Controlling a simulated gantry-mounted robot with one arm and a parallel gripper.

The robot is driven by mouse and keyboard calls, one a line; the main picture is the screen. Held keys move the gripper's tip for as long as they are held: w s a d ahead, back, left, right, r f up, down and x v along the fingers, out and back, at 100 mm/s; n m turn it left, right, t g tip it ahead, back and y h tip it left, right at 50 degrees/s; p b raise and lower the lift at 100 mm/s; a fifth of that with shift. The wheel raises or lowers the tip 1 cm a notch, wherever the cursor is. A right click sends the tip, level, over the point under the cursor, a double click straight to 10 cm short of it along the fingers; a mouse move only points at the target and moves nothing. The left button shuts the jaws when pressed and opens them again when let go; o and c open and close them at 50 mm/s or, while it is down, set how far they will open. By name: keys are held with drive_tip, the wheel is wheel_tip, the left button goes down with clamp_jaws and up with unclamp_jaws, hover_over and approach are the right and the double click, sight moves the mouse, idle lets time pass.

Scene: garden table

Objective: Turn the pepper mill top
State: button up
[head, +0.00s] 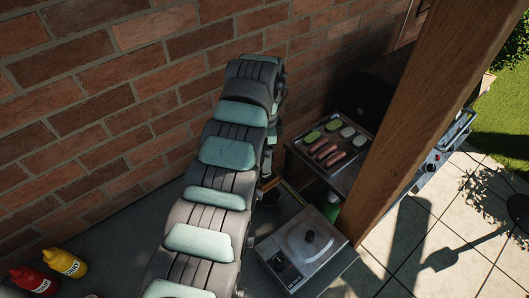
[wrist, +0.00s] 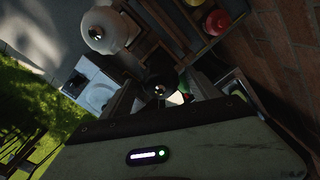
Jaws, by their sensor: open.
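My gripper (wrist: 164,88) is open in the wrist view, with its two fingers apart. Between and just beyond them is a dark rounded thing with a small shiny knob, which looks like the pepper mill top (wrist: 158,89). It is too dark to tell whether a finger touches it. In the head view my arm covers the gripper and most of that spot. Only a small brown patch shows at the arm's right edge, and I cannot tell whether it is the mill.
A white hot plate (head: 306,248) stands right of my arm, near a green bottle (head: 328,202) and a food tray (head: 338,142). Red (head: 33,281) and yellow (head: 65,263) bottles stand front left. A brick wall is behind; a wooden post (head: 432,110) rises at right.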

drive_tip(key=shift+r, duration=0.1)
wheel_tip(320, 180, up, 11)
drive_tip(key=shift+b, duration=0.45)
